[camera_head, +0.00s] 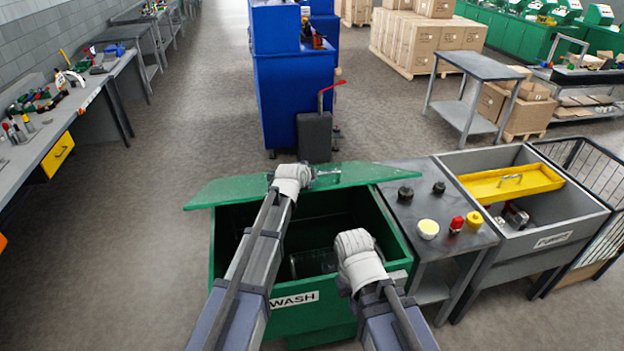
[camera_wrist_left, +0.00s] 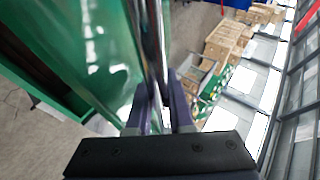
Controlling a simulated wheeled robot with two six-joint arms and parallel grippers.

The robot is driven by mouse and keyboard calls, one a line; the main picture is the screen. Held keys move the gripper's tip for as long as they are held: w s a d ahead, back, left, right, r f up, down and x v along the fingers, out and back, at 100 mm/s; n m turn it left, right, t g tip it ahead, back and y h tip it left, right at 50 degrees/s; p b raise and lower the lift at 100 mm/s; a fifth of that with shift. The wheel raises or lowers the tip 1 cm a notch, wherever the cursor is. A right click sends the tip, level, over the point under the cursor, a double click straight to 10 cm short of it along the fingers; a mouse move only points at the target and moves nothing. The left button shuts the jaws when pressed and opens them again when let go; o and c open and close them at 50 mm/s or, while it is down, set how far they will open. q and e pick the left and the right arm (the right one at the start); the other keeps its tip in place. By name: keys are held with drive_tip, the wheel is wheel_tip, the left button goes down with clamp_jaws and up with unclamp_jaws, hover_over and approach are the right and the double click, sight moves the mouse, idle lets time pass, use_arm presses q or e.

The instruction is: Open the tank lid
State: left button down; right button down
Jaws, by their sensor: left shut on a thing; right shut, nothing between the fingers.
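The green tank (camera_head: 228,250), labelled WASH, stands in front of me. Its green lid (camera_head: 235,188) is raised off the opening, which shows a dark inside. My left gripper (camera_wrist_left: 157,100) is shut on the lid's metal handle bar (camera_wrist_left: 152,40) in the left wrist view. In the head view that grip, at the lid's middle, is mostly hidden by my left wrist. The lid's green face (camera_wrist_left: 85,60) fills the left of the wrist view. My right gripper (camera_head: 352,250) is shut and empty over the tank's right side; its fingertips are hard to make out.
A grey table (camera_head: 400,215) with black knobs, a yellow-white cap and red and yellow pieces adjoins the tank's right side. Beyond it is a grey sink (camera_head: 570,215) with a yellow tray (camera_head: 490,185). A blue cabinet (camera_head: 275,85) stands behind the lid. The floor left is clear.

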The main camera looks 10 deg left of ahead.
use_arm(q)
drive_tip(key=shift+w+a+r+p, duration=0.25)
drive_tip(key=shift+w+r+p, duration=0.5)
drive_tip(key=shift+r, duration=0.25)
drive_tip(key=shift+w+a+r+p, duration=0.2)
drive_tip(key=shift+w+r+p, duration=0.5)
drive_tip(key=shift+r, duration=0.25)
drive_tip(key=c, duration=1.1)
unclamp_jaws()
drive_tip(key=shift+s, duration=0.1)
drive_tip(key=p+v, duration=0.4)
drive_tip(key=v, duration=0.4)
drive_tip(key=shift+p, duration=0.35)
drive_tip(key=shift+f, duration=0.1)
